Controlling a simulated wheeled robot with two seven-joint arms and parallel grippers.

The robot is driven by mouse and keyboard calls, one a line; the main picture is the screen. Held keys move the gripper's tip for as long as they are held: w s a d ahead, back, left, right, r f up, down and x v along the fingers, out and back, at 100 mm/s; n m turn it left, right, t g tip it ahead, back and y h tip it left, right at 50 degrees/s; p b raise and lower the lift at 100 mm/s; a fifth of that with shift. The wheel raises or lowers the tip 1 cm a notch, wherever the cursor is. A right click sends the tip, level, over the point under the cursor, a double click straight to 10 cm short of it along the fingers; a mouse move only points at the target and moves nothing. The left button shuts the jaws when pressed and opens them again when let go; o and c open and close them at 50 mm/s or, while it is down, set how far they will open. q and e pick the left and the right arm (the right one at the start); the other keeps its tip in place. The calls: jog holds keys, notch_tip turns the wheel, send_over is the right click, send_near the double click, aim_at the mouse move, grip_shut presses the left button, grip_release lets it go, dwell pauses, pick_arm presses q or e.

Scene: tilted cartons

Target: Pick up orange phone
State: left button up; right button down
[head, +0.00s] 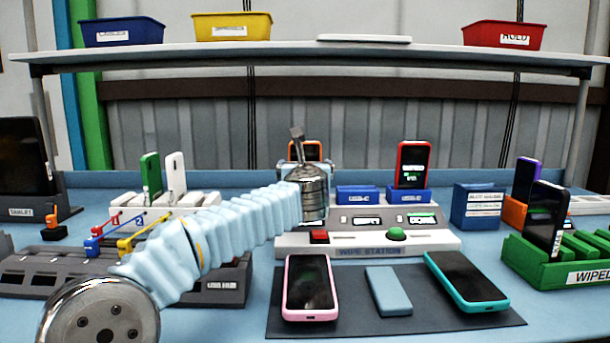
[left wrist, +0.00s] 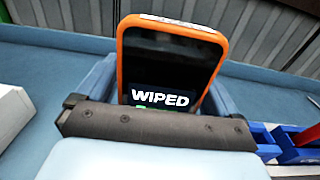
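The orange phone (head: 306,151) stands upright at the back of the bench, partly hidden behind my left gripper in the head view. In the left wrist view the orange phone (left wrist: 169,65) shows an orange rim and a dark screen reading "WIPED". My left gripper (head: 298,134) is in front of the phone. No grip on the phone shows. My right gripper is not in view.
A red phone (head: 412,165) stands in a blue dock right of the orange one. The wipe station (head: 365,243) lies below my arm. Pink (head: 309,288) and teal (head: 466,281) phones lie on a dark mat. A green rack (head: 560,262) stands at right.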

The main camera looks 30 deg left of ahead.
pick_arm(q)
jog(key=c, duration=0.9)
notch_tip(320, 180, up, 10)
jog(key=p, duration=0.2)
